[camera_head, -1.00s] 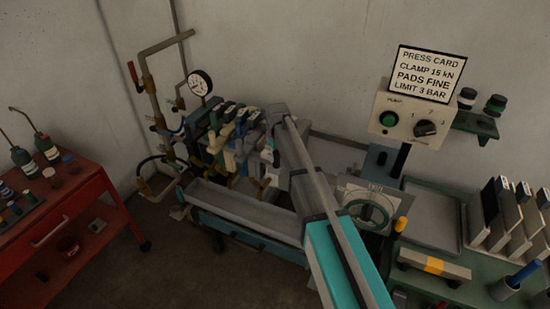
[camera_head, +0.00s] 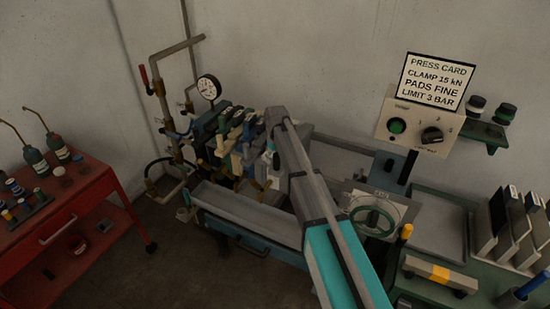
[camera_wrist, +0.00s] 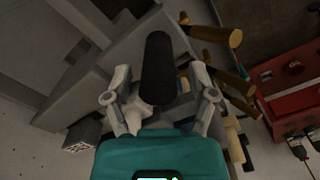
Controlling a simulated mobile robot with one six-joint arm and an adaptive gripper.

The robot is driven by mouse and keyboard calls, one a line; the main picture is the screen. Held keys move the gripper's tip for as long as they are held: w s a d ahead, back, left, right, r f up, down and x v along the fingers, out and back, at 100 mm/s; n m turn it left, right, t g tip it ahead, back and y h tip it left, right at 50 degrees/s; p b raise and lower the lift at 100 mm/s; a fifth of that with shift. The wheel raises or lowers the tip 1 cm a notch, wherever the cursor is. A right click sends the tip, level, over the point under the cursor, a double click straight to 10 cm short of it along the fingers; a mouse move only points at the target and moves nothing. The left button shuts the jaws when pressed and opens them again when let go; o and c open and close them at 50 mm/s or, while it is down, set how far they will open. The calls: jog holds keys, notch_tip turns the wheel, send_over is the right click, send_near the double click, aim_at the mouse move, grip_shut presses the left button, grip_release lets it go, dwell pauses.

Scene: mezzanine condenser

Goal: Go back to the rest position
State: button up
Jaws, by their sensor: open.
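My gripper (camera_wrist: 160,90) is open in the wrist view, with one grey finger on each side. A black cylindrical piece (camera_wrist: 157,66) shows between or beyond the fingers; I cannot tell whether they touch it. In the head view my teal and grey arm reaches from the bottom centre toward the filter press (camera_head: 238,135) by the back wall. The gripper there is mostly hidden behind the arm, close to the right end of the row of press plates.
A red cart (camera_head: 75,215) with bottles stands at the left. A gauge (camera_head: 208,87) and pipes rise behind the press. A handwheel (camera_head: 372,221), control box (camera_head: 415,130) and green bench (camera_head: 440,190) lie right of the arm. Bare floor shows between cart and press.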

jog(key=shift+s+d+f, duration=0.15)
jog(key=shift+s, duration=0.05)
jog(key=s+d+f+m+b, duration=0.2)
jog(key=s+d, duration=0.4)
jog(key=s, duration=0.3)
jog(key=s+d+f+m+b, duration=0.2)
jog(key=s+d+f+b, duration=0.3)
jog(key=s, duration=0.5)
jog(key=s+d+f+m+b, duration=0.2)
jog(key=s+d+f+b, duration=0.2)
jog(key=s+d, duration=0.5)
jog(key=shift+s+d, duration=0.15)
jog(key=shift+s, duration=0.45)
